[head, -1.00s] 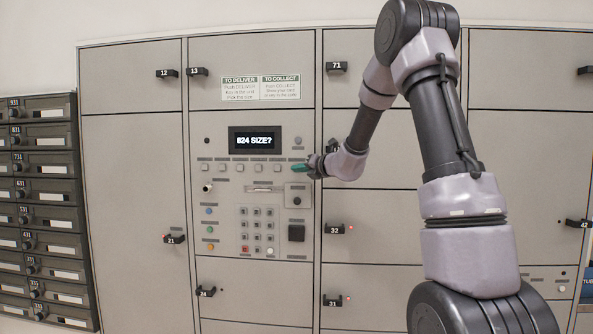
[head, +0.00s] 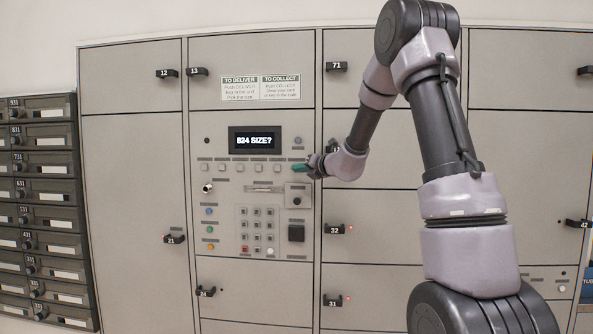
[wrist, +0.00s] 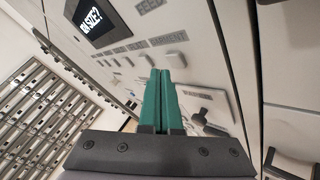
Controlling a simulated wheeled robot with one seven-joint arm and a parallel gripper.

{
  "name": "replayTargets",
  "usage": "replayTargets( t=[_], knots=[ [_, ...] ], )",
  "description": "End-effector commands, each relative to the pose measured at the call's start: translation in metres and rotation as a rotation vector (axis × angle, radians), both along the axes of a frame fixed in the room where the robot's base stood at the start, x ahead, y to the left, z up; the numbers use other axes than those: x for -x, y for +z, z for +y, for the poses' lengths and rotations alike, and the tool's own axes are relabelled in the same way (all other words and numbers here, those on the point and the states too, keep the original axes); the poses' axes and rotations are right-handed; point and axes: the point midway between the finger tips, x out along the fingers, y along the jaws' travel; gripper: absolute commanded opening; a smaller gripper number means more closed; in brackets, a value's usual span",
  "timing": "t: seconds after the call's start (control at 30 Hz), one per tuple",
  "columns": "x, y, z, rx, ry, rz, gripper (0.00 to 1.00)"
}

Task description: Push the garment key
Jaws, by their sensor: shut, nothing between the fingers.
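My gripper (head: 299,168) is shut, its green fingers together and empty. Its tips are at the right end of the row of small keys under the display. In the wrist view the fingertips (wrist: 165,72) are close to a pale key (wrist: 177,61) below a label that seems to read GARMENT (wrist: 168,39). I cannot tell whether they touch it. In the head view my fingers hide that end of the row. The display (head: 254,140) reads "824 SIZE?".
A keypad (head: 257,230) with coloured buttons beside it is lower on the panel. A card slot (head: 263,189) and a square dark window (head: 296,233) are below my gripper. Locker doors with dark handles surround the panel. Dark mailboxes (head: 40,200) stand at the left.

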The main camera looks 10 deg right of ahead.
Motion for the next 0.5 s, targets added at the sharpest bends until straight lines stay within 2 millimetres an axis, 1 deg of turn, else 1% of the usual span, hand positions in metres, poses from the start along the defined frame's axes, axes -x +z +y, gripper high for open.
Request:
replayTargets(
  t=[0.3,0.5],
  knots=[
    [-0.0005,-0.0001,-0.0001,0.000,0.000,0.000,0.00],
    [-0.0063,0.0003,-0.0020,0.000,0.000,0.000,0.00]
  ],
)
